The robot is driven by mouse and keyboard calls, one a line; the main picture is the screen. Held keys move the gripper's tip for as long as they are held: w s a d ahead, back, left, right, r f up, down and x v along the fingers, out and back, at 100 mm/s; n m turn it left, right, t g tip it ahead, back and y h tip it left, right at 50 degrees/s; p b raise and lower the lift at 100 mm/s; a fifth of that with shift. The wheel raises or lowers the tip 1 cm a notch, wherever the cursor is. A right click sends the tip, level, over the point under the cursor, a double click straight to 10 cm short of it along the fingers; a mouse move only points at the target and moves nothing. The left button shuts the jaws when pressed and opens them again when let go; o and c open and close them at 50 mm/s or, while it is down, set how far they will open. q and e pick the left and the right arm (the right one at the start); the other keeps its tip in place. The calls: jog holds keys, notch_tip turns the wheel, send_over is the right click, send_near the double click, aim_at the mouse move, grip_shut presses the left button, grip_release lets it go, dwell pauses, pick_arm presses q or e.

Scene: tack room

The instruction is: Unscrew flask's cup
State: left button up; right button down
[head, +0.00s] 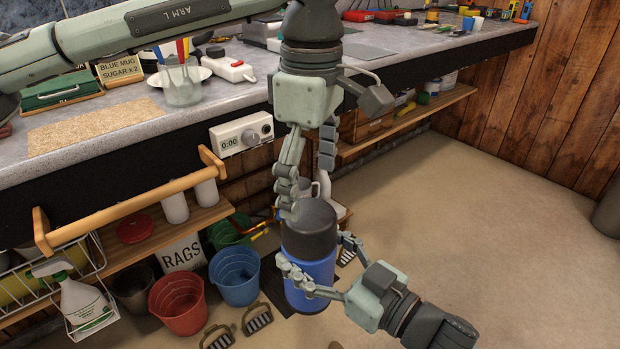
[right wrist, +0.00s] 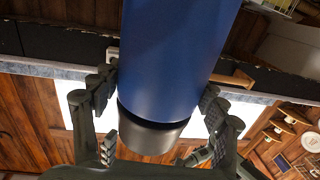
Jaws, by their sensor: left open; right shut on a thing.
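The flask has a blue body (head: 311,272) and a dark grey cup (head: 308,228) on top. It is held upright off the floor, in front of the bench. My right gripper (head: 320,265) is shut on the blue body from the lower right. In the right wrist view the blue body (right wrist: 178,60) fills the middle, with a black band and a grey metallic end (right wrist: 150,136) between the fingers (right wrist: 160,108). My left gripper (head: 307,183) is open and points down just above the cup. One finger overlaps the cup's upper left edge; I cannot tell whether it touches.
The bench (head: 190,130) runs behind, with a timer (head: 241,134) on its front and a wooden rail (head: 130,205) jutting out. Below are a red bucket (head: 178,303), a blue bucket (head: 236,275) and a spray bottle (head: 82,300). The floor on the right (head: 480,230) is clear.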

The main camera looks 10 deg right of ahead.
aim_at(310, 212)
pick_arm(q)
jog(key=shift+f+m, duration=0.3)
jog(key=shift+f, duration=0.2)
notch_tip(310, 212, down, 7)
jog(key=shift+r, duration=0.1)
jog(key=c, duration=1.2)
jog(key=n, duration=1.2)
jog(key=shift+n, duration=0.4)
jog(key=shift+w, duration=0.1)
jog(key=shift+r, duration=0.2)
